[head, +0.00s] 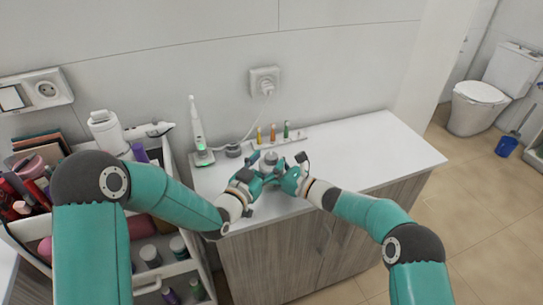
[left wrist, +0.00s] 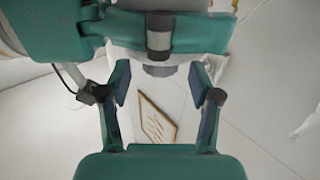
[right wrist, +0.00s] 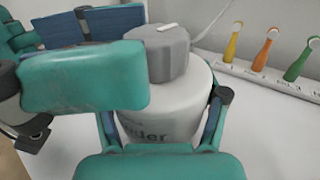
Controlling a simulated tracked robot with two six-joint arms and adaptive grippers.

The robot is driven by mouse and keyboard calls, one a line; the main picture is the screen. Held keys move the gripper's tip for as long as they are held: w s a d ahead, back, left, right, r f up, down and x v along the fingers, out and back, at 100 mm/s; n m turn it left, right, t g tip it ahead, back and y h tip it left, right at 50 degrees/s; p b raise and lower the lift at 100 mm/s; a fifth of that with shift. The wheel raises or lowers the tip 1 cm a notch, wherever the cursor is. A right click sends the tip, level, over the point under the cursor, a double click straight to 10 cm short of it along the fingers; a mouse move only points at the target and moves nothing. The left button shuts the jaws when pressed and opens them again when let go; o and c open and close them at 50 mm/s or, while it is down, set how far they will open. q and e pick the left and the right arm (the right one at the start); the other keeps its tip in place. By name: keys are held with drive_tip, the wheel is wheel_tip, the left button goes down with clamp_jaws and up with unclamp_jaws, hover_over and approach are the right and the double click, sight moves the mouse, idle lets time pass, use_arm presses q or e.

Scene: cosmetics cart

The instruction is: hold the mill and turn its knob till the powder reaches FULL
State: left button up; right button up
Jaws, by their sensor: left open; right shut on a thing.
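The mill has a white body (right wrist: 185,108) with a grey faceted knob (right wrist: 170,55) on top, seen in the right wrist view. Its lettering ends in "der"; the rest is covered, and I cannot read a FULL mark or powder level. My right gripper (right wrist: 162,112) is shut around the body, one finger on each side. My left gripper (left wrist: 160,88) is open. In the right wrist view, one left finger (right wrist: 85,80) covers the left part of the scene close to the knob. In the head view, the mill's knob (head: 271,157) shows just beyond both grippers.
A rack (head: 280,140) with orange and green brush heads stands behind the mill. An electric toothbrush (head: 197,125) on its charger stands left, corded to a wall socket (head: 265,80). A loaded cart (head: 175,190) is at left. The white countertop (head: 385,145) is clear at right.

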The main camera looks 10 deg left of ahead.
use_arm(q)
drive_tip(key=shift+x, duration=1.45)
drive_tip(key=c, duration=1.2)
